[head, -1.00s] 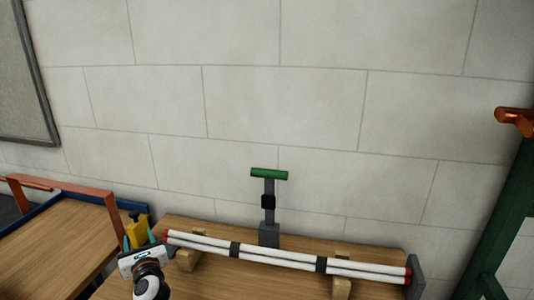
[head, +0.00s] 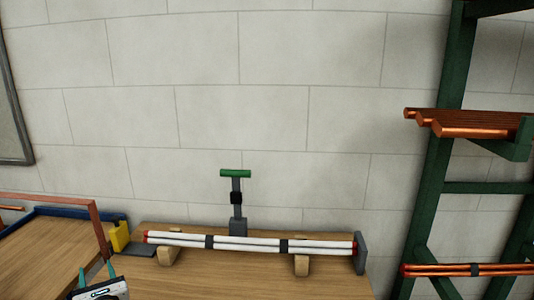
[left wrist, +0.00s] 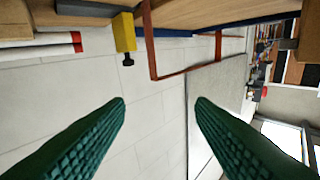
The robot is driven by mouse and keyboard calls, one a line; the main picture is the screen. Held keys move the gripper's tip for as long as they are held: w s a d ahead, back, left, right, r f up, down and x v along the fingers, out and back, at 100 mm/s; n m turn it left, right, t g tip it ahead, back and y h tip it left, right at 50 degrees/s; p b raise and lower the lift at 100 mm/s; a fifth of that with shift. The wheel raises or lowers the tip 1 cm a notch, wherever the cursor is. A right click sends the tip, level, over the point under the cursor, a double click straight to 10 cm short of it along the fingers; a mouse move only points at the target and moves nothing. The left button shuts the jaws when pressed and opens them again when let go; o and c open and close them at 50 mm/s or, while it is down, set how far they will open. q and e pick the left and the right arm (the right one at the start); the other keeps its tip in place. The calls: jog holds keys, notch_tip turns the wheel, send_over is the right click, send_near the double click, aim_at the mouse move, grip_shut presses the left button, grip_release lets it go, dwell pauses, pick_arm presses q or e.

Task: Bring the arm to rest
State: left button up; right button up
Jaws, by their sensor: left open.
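My left gripper (head: 97,273) shows at the bottom left of the head view, its two teal fingers apart and pointing up in the picture. In the left wrist view its green ridged fingers (left wrist: 160,102) stand wide apart with nothing between them. Only the white wrist body and fingers show in the head view; the rest of the left arm is below the frame. My right gripper is in neither view.
A bundle of white tubes (head: 255,243) with red ends lies on wooden supports on the bench. A yellow block (head: 119,236) stands by a copper-coloured frame (head: 97,231). A green-handled post (head: 236,190) rises behind the tubes. A green rack (head: 433,170) holds copper pipes at right.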

pick_arm(q)
jog(key=s+d+m+t+h, duration=0.2)
jog(key=s+d+m+h, duration=0.1)
jog(key=d+m+h, duration=0.65)
jog(key=s+d+m+t+h, duration=0.25)
jog(key=d+m+h, duration=0.35)
jog(key=d+m, duration=0.65)
jog(key=s+d+f+m+g+h, duration=0.1)
jog(key=s+d+f+m+g, duration=0.25)
jog(key=s+m, duration=0.35)
jog(key=s+d+f+m+g+h, duration=0.2)
jog(key=s+f+m+g, duration=0.25)
jog(key=m, duration=0.45)
jog(key=s+a+f+m+g+y, duration=0.3)
jog(key=s+f+g, duration=0.1)
jog(key=s, duration=0.4)
jog(key=s+a+f+m+g+y, duration=0.3)
jog(key=s+f+g+y, duration=0.1)
jog(key=s, duration=0.4)
notch_tip(320, 180, down, 26)
jog(key=s+f+g, duration=0.1)
jog(key=s+g, duration=0.1)
jog(key=s+a+f, duration=0.3)
jog(key=s+f, duration=1.1)
jog(key=s, duration=0.2)
jog(key=shift+f+m+g, duration=0.3)
jog(key=shift+g, duration=0.05)
